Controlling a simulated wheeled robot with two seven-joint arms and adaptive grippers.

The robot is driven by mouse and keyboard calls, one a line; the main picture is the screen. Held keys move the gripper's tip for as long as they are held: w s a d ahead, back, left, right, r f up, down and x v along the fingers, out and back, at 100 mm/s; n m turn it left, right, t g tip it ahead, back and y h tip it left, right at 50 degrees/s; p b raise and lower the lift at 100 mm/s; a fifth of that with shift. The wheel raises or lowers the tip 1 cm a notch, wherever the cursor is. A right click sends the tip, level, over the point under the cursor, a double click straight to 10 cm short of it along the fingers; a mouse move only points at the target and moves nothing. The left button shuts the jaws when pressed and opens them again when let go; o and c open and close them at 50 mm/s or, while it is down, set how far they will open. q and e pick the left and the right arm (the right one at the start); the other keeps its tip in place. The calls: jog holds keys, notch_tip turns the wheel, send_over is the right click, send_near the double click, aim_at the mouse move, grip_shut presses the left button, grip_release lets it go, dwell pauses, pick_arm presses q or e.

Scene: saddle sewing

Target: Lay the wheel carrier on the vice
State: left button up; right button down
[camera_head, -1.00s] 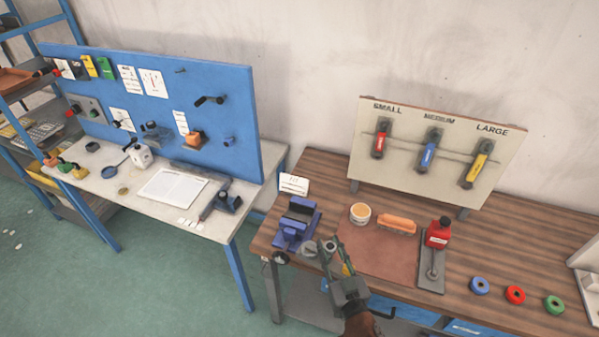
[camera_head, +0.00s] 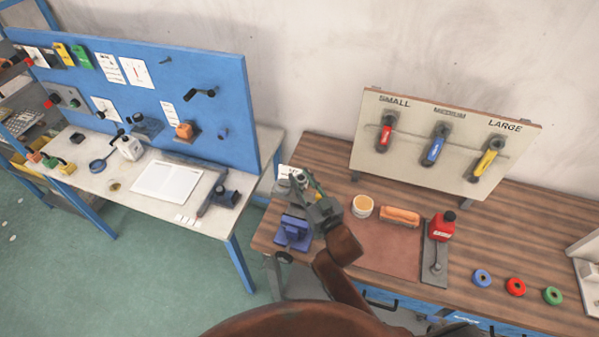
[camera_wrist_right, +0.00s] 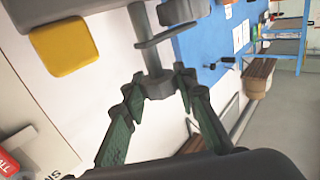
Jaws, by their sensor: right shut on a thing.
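The blue vice (camera_head: 291,232) stands at the left front corner of the wooden bench. My right gripper (camera_head: 308,190) is above and behind the vice in the head view and covers part of it. It is shut on a grey part with a stem and a disc, which I take as the wheel carrier (camera_head: 298,180). In the right wrist view the green fingers (camera_wrist_right: 158,98) close around the carrier's grey stem (camera_wrist_right: 151,55). I cannot tell whether the carrier touches the vice. My left gripper is not in view.
A brown mat (camera_head: 390,250) lies right of the vice, with a cream tub (camera_head: 362,206) and an orange block (camera_head: 400,217) at its back. The tool board (camera_head: 430,165) rises behind. A blue pegboard table (camera_head: 130,200) is left.

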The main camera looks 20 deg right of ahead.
aim_at(303, 188)
jog(key=shift+s+r, duration=0.1)
jog(key=shift+r, duration=0.1)
jog(key=shift+d+p, duration=0.1)
jog(key=shift+p, duration=0.3)
jog(key=shift+f+b, duration=0.45)
jog(key=shift+f, duration=0.2)
jog(key=shift+f+b, duration=0.65)
jog(key=shift+f, duration=0.65)
pick_arm(q)
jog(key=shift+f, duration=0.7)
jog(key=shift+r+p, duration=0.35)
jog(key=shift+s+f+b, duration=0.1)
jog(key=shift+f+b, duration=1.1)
jog(key=shift+b, duration=0.05)
pick_arm(e)
jog(key=shift+f, duration=2.25)
jog(key=c, duration=1.6)
grip_release()
jog(key=shift+s, duration=0.1)
jog(key=shift+o, duration=0.7)
